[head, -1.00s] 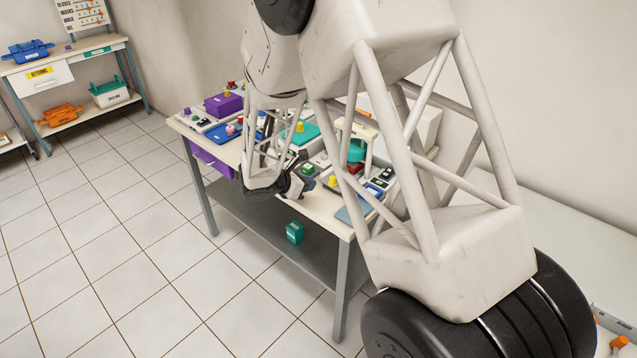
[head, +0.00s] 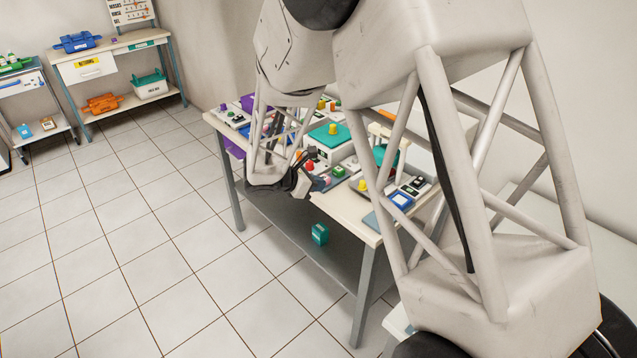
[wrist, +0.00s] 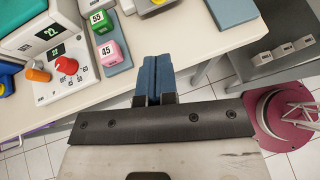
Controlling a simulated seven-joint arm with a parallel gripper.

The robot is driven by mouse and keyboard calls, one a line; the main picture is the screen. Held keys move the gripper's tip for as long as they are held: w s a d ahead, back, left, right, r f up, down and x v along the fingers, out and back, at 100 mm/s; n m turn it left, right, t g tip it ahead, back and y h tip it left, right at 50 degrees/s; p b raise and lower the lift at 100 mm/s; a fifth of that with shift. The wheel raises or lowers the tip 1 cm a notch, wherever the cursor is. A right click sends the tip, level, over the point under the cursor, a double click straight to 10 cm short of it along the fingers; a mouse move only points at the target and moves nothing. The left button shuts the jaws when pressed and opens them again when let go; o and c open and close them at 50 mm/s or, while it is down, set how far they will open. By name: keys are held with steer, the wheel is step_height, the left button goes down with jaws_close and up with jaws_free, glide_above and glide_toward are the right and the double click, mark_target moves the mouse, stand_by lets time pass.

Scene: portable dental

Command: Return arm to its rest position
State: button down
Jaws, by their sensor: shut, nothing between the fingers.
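My gripper (wrist: 152,80) shows in the wrist view with its two blue fingers together and nothing between them. They point out near the front edge of the work table (wrist: 150,60), and no object touches them there. In the head view my gripper (head: 304,182) hangs low at the front edge of the same table (head: 377,236). My bent arm fills much of the right half of that view and hides part of the table.
A green cube (wrist: 102,22) and a pink cube (wrist: 109,54) sit near the table edge, beside a white device with a red knob (wrist: 66,65). A teal box (head: 320,233) is on the lower shelf. Open tiled floor lies left; shelving (head: 110,47) stands behind.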

steer(key=s+d+r+m+g+y, duration=0.45)
steer(key=s+d+r+m, duration=0.85)
steer(key=s+d, duration=0.35)
steer(key=s+d+r+m+y, duration=0.1)
steer(key=s+r+m+y, duration=0.1)
steer(key=s, duration=0.5)
steer(key=s+d+r+m+y, duration=0.2)
steer(key=s+m, duration=0.3)
steer(key=s, duration=0.3)
steer(key=s+d+r+m+t+y, duration=0.1)
steer(key=s+d+r+m+y, duration=0.1)
steer(key=s+r+m, duration=0.2)
steer(key=s, duration=0.3)
steer(key=shift+s+d, duration=0.15)
steer(key=shift+d, duration=0.1)
